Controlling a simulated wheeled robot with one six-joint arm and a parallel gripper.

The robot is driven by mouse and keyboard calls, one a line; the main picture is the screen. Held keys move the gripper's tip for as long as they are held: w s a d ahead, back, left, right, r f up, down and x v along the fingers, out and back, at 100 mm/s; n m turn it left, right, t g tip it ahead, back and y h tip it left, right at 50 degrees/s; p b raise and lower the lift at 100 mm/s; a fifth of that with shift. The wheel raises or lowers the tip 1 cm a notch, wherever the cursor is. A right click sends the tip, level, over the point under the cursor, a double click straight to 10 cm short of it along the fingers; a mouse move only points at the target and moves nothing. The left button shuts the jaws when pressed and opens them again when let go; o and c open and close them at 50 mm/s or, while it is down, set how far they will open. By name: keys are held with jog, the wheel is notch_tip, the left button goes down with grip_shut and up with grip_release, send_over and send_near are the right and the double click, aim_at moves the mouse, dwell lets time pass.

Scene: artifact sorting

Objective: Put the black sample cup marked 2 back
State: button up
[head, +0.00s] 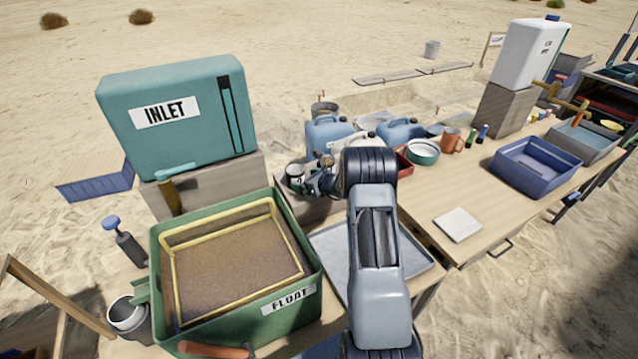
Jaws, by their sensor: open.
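My gripper (316,179) is at the centre of the head view, behind the green FLOAT tub, at the end of my arm. It is open. A small dark cup (295,174) with a pale patch stands just left of the gripper's tips. It may be the black sample cup, but its mark is too small to read. I cannot tell whether the fingers touch it or are around it. My wrist hides part of the area to the right of the gripper.
The green FLOAT tub (312,262) holds brown material and a yellow frame. A teal INLET tank (180,138) stands behind it. A grey tray (335,248) lies beside my arm. Blue jugs (327,133) stand behind the gripper. The right table (485,195) has bare room around a white tile (458,225).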

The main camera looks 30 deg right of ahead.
jog(key=v, duration=0.8)
jog(key=shift+s, duration=0.35)
jog(key=shift+d+r, duration=0.1)
jog(key=shift+r, duration=0.05)
